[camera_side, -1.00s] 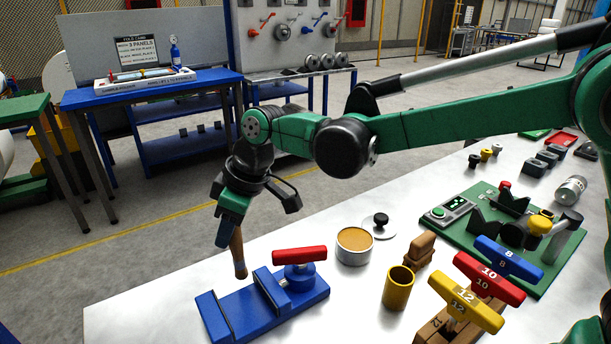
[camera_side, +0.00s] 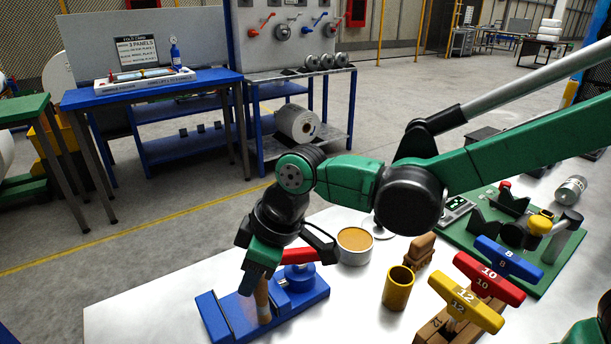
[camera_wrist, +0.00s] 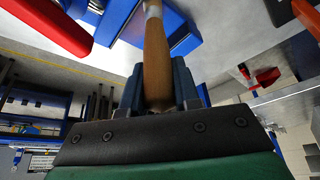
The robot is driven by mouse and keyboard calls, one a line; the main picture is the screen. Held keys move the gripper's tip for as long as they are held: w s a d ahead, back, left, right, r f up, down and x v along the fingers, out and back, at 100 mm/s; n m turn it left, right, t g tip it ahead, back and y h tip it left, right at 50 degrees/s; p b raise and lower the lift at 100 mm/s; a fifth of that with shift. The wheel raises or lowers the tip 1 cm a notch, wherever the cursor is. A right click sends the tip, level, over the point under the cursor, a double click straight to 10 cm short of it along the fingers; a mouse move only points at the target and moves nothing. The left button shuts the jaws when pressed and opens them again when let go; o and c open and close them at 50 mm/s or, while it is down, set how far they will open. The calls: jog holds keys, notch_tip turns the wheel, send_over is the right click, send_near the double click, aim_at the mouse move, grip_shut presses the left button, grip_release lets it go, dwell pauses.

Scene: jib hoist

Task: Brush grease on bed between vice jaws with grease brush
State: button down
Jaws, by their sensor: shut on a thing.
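The grease brush (camera_side: 263,303) has a wooden handle and points down. My gripper (camera_side: 257,274) is shut on it. The brush stands at the gap between the jaws of the blue vice (camera_side: 222,318); the bristles are hidden, so I cannot tell whether they touch the bed. The vice's red handle (camera_side: 297,256) is partly covered by my gripper. In the wrist view the brush handle (camera_wrist: 156,50) runs up between the fingers, with blue vice parts (camera_wrist: 187,38) beyond and the red handle (camera_wrist: 52,22) at upper left. The bed's surface is not clearly visible.
An open tin (camera_side: 354,247) of tan grease stands just right of the vice. A brass cup (camera_side: 398,289), a brown block (camera_side: 420,250) and numbered T-handles (camera_side: 488,278) stand further right. The bench (camera_side: 340,315) is clear in front between vice and cup.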

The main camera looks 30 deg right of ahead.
jog(key=shift+s+a, duration=0.1)
jog(key=shift+s, duration=0.3)
jog(key=shift+w+a, duration=0.8)
jog(key=shift+w, duration=3.4)
jog(key=shift+s, duration=4.25)
notch_tip(320, 180, up, 8)
jog(key=shift+a, duration=0.3)
jog(key=shift+w, duration=0.1)
